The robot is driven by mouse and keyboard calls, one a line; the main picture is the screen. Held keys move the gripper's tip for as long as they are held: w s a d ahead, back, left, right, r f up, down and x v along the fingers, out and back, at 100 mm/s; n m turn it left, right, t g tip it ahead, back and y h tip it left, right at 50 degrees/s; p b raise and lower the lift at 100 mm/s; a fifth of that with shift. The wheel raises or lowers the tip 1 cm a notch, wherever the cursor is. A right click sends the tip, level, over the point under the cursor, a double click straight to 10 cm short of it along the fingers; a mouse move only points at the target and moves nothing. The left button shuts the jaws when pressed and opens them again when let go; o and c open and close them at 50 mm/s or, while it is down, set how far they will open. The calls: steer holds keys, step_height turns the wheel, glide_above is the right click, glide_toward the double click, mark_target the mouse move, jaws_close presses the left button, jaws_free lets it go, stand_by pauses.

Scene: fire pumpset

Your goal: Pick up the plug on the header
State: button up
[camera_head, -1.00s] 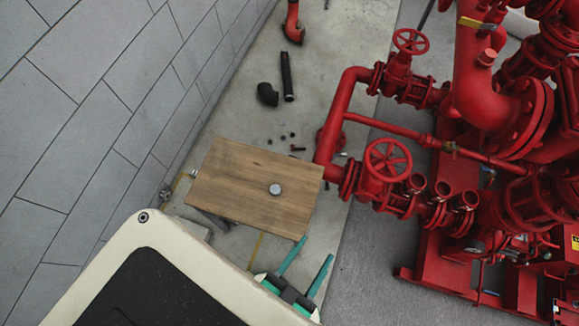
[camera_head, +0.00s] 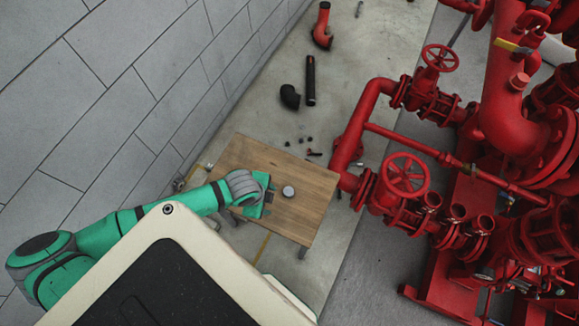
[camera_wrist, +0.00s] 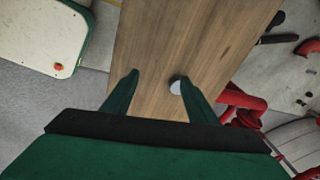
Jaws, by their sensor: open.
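A small round grey metal piece (camera_head: 288,191), which may be the plug, sits on a wooden table (camera_head: 309,207). A reddish cap (camera_head: 519,79) sits on top of a thick red pipe (camera_head: 508,120) at the right; I cannot tell which of the two is the header's plug. My gripper (camera_head: 270,196) is open over the table, just left of the grey piece. In the wrist view my gripper (camera_wrist: 158,77) has its fingers spread, and the right finger partly covers the grey piece (camera_wrist: 175,85).
Red pipes with handwheel valves (camera_head: 407,175) stand close to the table's right edge. A grey block wall (camera_head: 110,110) rises on the left. Black pipe pieces (camera_head: 310,80) and small fittings lie on the floor behind the table. The table top is otherwise clear.

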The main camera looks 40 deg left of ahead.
mark_target(289, 191)
steer(key=shift+w+d+r+m+g, duration=0.75)
steer(key=shift+w+r+m+g, duration=1.05)
steer(key=shift+w, duration=2.75)
steer(key=shift+t, duration=0.3)
steer(key=f, duration=0.9)
steer(key=shift+s+d, duration=0.1)
steer(key=shift+s, duration=0.25)
steer(key=c, duration=1.2)
steer(key=shift+o, duration=0.2)
